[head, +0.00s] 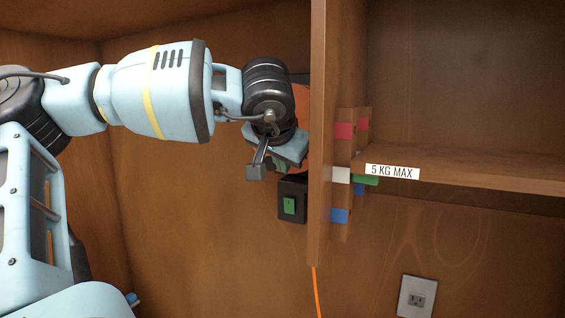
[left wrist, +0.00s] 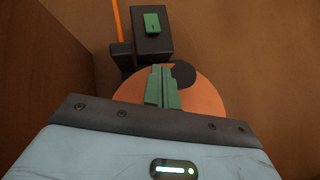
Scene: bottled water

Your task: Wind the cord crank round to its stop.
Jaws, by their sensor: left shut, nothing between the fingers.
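The orange round reel (head: 302,103) shows only in part in the head view, behind my left wrist and a wooden upright. In the left wrist view the orange disc (left wrist: 211,97) lies beyond my fingers, with a dark round piece (left wrist: 184,73) on its face. Whether that piece is the crank's knob or hub, I cannot tell. My left gripper (left wrist: 161,70) is shut and empty, its green fingers together in front of the disc, just left of the dark piece. In the head view the gripper (head: 280,167) is partly hidden. Contact with the crank cannot be judged.
A black box with a green switch (head: 289,206) sits just below the gripper. An orange cord (head: 317,292) hangs beneath the wooden upright (head: 320,130). Right of it are coloured tabs, a shelf (head: 470,170) labelled 5 KG MAX and a wall outlet (head: 416,297). The lower left wall is clear.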

